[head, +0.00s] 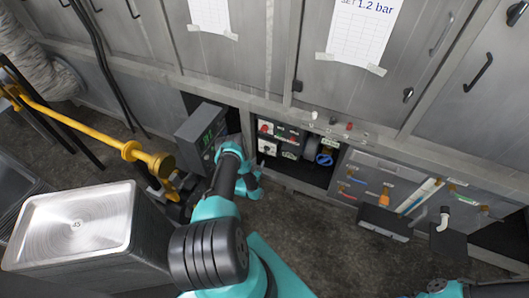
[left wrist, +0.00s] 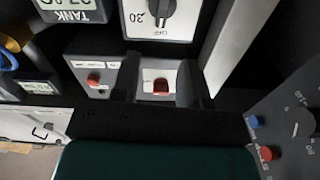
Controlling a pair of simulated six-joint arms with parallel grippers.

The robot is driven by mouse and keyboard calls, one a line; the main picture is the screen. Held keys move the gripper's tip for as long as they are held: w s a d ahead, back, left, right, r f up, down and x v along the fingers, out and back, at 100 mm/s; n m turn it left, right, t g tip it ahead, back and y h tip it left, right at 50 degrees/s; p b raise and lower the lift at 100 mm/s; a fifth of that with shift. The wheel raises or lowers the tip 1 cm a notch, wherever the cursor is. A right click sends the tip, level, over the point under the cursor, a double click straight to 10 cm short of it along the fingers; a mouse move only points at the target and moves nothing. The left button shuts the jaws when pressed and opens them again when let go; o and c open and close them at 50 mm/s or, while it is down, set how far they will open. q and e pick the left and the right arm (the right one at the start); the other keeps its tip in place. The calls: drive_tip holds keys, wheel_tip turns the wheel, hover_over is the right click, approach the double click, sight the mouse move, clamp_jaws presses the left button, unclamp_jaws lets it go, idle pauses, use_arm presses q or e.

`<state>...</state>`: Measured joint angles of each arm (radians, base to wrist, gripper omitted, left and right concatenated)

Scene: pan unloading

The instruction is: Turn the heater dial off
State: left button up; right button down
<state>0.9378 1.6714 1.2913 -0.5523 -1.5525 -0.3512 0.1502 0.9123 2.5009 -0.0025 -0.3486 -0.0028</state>
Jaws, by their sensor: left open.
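In the left wrist view my left gripper (left wrist: 157,88) shows as two dark fingers, apart and with nothing held. A red button or switch on a grey panel shows between them, behind. A black dial (left wrist: 158,10) on a white plate marked 30 and OFF is cut by the top edge. Another dial (left wrist: 303,122), grey, sits on a grey box at the right edge. I cannot tell from the lettering which is the heater dial. In the head view my left arm reaches to the open bay; its fingertips are not clear there. My right gripper is not in view.
The bay holds small control boxes (head: 265,129) and a blue round part (head: 325,158). A grey box with a green display (head: 203,136) stands left of it. A yellow pipe (head: 75,122) and a metal-topped block (head: 75,221) lie left. The floor before the bay is clear.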

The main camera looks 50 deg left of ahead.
sight(265, 150)
use_arm(q)
drive_tip(key=x, duration=0.8)
drive_tip(key=shift+w+a, duration=0.2)
drive_tip(key=shift+w, duration=0.1)
clamp_jaws()
